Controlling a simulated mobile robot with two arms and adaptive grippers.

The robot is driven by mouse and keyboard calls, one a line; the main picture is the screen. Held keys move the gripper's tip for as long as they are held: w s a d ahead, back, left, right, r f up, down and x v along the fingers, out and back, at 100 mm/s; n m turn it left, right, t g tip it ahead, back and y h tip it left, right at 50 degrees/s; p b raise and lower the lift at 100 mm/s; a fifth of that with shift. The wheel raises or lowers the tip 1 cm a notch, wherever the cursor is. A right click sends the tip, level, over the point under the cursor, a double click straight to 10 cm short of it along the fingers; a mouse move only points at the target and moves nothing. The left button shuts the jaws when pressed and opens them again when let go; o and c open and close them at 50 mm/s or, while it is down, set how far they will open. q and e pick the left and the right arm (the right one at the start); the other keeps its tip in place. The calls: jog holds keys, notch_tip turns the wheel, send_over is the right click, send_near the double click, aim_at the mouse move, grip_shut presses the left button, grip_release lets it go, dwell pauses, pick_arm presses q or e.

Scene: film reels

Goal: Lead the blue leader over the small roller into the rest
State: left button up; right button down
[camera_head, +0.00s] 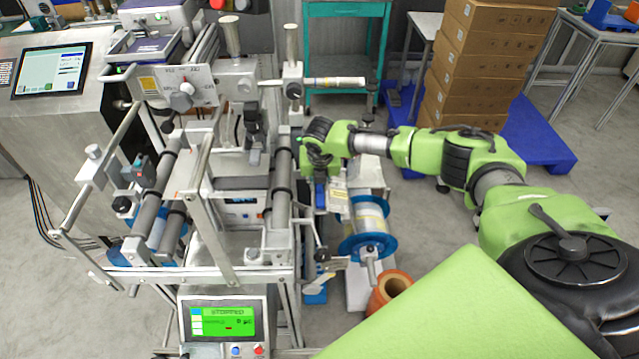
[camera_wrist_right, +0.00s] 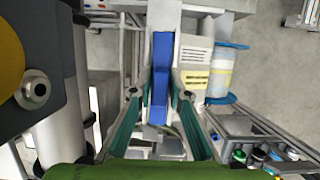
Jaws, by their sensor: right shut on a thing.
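My right gripper (camera_head: 316,172) points down just right of the machine's upright grey roller bars in the head view. In the right wrist view, my right gripper (camera_wrist_right: 160,92) has its two green-padded fingers on either side of the blue leader (camera_wrist_right: 160,60), and is shut on it. The leader shows as a narrow, flat blue strip; in the head view the gripper and arm largely hide it. A long grey roller (camera_head: 281,180) stands beside the gripper. I cannot clearly pick out the small roller or the rest. My left gripper is not in view.
A reel with blue flanges (camera_head: 348,247) sits below and right of the gripper, and also shows in the wrist view (camera_wrist_right: 220,100). A control panel (camera_head: 224,322) reads stopped. Stacked cartons (camera_head: 480,70) stand behind.

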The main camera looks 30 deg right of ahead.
jog(key=shift+s+a+f, duration=0.15)
jog(key=shift+s+f, duration=0.3)
jog(key=shift+f, duration=0.25)
jog(key=c, duration=1.8)
grip_release()
jog(key=shift+c, duration=0.2)
jog(key=shift+w+f, duration=0.2)
jog(key=shift+r, duration=0.15)
jog(key=v, duration=1.2)
jog(key=shift+w+r, duration=0.35)
jog(key=shift+r, duration=0.05)
